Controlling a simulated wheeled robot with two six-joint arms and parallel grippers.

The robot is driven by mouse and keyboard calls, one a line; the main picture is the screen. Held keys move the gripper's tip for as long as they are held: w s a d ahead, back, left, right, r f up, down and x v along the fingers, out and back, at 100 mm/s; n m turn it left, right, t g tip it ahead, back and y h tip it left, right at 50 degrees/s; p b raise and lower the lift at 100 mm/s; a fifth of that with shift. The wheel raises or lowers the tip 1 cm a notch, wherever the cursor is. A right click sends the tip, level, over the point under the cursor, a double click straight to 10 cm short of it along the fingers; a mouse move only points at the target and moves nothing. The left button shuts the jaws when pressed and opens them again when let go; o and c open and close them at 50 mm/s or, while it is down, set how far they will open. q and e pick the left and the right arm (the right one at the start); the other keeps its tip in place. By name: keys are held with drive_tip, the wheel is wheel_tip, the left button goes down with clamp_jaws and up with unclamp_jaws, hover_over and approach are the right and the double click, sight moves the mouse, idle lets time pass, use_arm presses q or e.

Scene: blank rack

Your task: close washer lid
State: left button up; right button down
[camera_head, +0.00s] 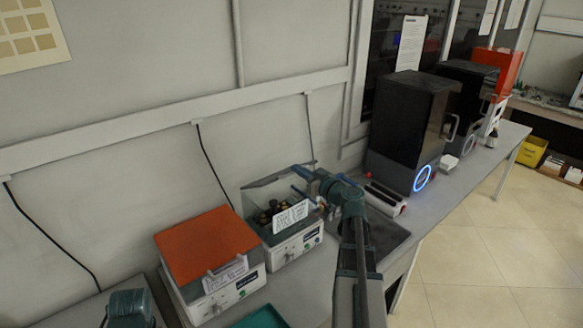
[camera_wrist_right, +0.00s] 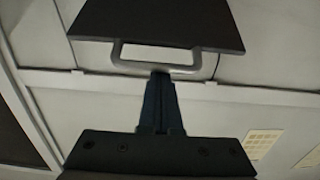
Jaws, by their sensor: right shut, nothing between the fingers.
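Two white box-shaped washers stand side by side on the bench. The nearer washer (camera_head: 228,292) has an orange lid lying shut on top. The farther washer (camera_head: 298,243) is open, with dark round items and a white label card (camera_head: 291,215) at its top; its raised lid (camera_head: 262,188) looks pale and see-through. My right gripper (camera_head: 303,182) is shut and empty beside that lid. In the right wrist view, its closed fingers (camera_wrist_right: 160,78) end at a grey handle (camera_wrist_right: 207,68) on a dark panel (camera_wrist_right: 160,20); whether they touch the handle is unclear. My left gripper does not show.
A black machine with a blue light ring (camera_head: 422,178) stands farther right along the bench, with a low white device (camera_head: 386,198) in front. A green tray (camera_head: 261,318) lies at the bottom edge. The wall is close behind the washers.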

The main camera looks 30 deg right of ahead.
use_arm(q)
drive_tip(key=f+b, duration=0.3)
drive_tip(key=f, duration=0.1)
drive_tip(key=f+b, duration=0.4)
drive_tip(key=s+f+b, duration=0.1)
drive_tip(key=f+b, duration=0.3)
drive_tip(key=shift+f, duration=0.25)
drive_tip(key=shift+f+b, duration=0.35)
drive_tip(key=shift+b, duration=0.05)
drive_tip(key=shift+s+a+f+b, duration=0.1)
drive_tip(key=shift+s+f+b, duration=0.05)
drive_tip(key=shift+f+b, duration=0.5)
drive_tip(key=shift+b, duration=0.05)
use_arm(e)
drive_tip(key=s+f, duration=0.2)
drive_tip(key=f, duration=0.5)
drive_tip(key=s+f, duration=0.3)
drive_tip(key=f, duration=0.4)
drive_tip(key=shift+a+f, duration=0.2)
drive_tip(key=shift+s, duration=0.1)
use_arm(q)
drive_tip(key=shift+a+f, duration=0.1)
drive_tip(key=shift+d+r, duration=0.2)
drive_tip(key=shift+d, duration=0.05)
use_arm(e)
drive_tip(key=s+d+r, duration=0.1)
drive_tip(key=s, duration=1.2)
drive_tip(key=shift+d+r+m+t, duration=0.25)
drive_tip(key=shift+d+m+t, duration=0.05)
drive_tip(key=shift+d+t, duration=0.1)
